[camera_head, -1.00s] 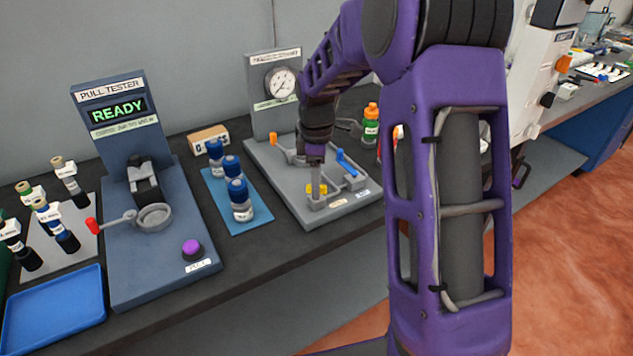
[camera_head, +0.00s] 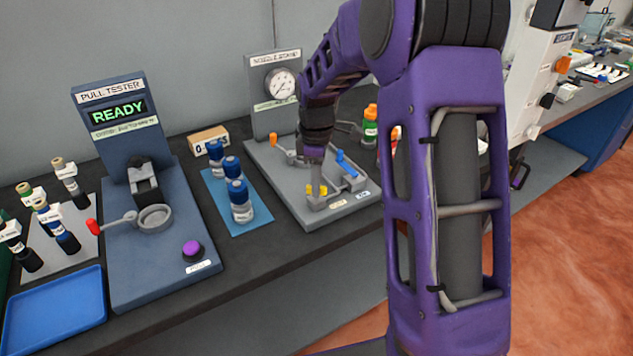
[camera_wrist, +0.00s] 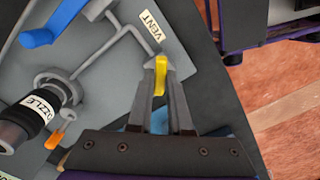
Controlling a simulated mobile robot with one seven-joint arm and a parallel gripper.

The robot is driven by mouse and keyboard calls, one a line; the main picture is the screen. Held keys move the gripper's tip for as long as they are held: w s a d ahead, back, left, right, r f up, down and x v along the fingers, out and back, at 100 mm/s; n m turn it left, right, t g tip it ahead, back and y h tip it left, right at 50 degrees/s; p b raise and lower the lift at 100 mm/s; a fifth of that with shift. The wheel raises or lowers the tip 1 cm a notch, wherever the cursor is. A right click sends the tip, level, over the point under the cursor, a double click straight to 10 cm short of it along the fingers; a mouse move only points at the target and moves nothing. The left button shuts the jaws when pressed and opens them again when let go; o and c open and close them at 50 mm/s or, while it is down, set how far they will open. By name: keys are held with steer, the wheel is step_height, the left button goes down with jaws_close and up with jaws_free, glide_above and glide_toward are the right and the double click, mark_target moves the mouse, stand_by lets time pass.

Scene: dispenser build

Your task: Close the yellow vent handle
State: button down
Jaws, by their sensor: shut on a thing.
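The yellow vent handle (camera_wrist: 160,74) sits between my gripper's fingertips in the wrist view, beside the VENT label (camera_wrist: 151,25). My gripper (camera_wrist: 161,68) is shut on this handle. In the head view the yellow handle (camera_head: 317,189) shows at the front of the grey nozzle stand (camera_head: 290,200), with my gripper (camera_head: 318,192) reaching down onto it from above. The fingers hide part of the handle, and its exact angle on the valve is hard to tell.
A blue handle (camera_head: 346,162) and an orange handle (camera_head: 275,141) stand on the same plate. A nozzle (camera_wrist: 38,112) lies left in the wrist view. Blue-capped bottles (camera_head: 238,200) and the pull tester (camera_head: 150,240) stand to the left.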

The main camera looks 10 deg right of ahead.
steer(key=m+p, duration=0.1)
steer(key=m, duration=0.4)
steer(key=shift+m, duration=2.3)
steer(key=c, duration=0.8)
jaws_free()
steer(key=shift+c, duration=0.2)
step_height(320, 180, up, 18)
steer(key=p, duration=0.2)
steer(key=shift+f, duration=0.25)
